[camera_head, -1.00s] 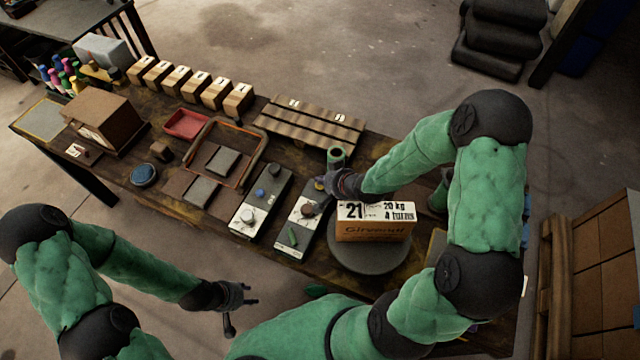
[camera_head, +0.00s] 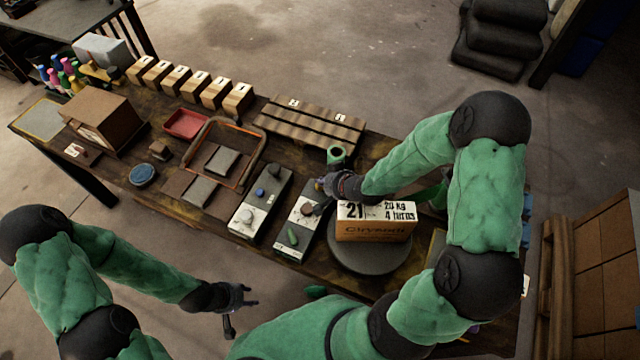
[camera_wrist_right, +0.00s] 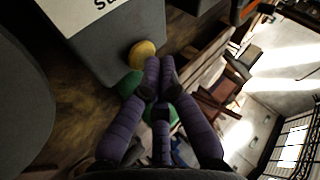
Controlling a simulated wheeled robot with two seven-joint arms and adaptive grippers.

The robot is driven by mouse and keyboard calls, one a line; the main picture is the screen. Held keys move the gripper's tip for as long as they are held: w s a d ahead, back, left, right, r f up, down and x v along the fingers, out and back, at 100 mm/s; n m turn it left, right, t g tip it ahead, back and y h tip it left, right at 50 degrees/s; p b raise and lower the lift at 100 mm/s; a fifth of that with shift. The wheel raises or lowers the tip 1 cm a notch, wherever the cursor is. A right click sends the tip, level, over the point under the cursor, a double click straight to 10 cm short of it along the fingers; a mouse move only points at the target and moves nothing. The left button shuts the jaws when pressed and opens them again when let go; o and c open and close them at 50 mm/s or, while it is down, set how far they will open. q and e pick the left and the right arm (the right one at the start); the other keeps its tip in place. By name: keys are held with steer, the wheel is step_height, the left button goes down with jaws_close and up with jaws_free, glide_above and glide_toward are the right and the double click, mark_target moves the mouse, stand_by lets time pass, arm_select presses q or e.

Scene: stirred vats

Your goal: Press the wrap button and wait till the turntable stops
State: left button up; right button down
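A brown carton (camera_head: 374,229) with a white label reading "21", "20 kg" and "4 turns" sits on the round grey turntable (camera_head: 369,262). My right gripper (camera_head: 322,185) is at the far end of this box. In the right wrist view, a yellow button (camera_wrist_right: 142,54) is on the grey box's end, just beside the fingertips (camera_wrist_right: 160,82); contact is unclear. Those fingers are close together and appear empty. My left gripper (camera_head: 252,294) hangs open and empty before the table.
A second control box (camera_head: 262,201) with a blue button stands to the left. Behind are a slatted wooden rack (camera_head: 310,124), a green cylinder (camera_head: 337,156) and an orange-rimmed tray (camera_head: 258,159). Several small wooden boxes line the back edge. Floor before the table is clear.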

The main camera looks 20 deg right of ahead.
stand_by(0.3)
steer(key=shift+r+p, duration=0.9)
steer(key=shift+r, duration=0.05)
steer(key=shift+r, duration=0.1)
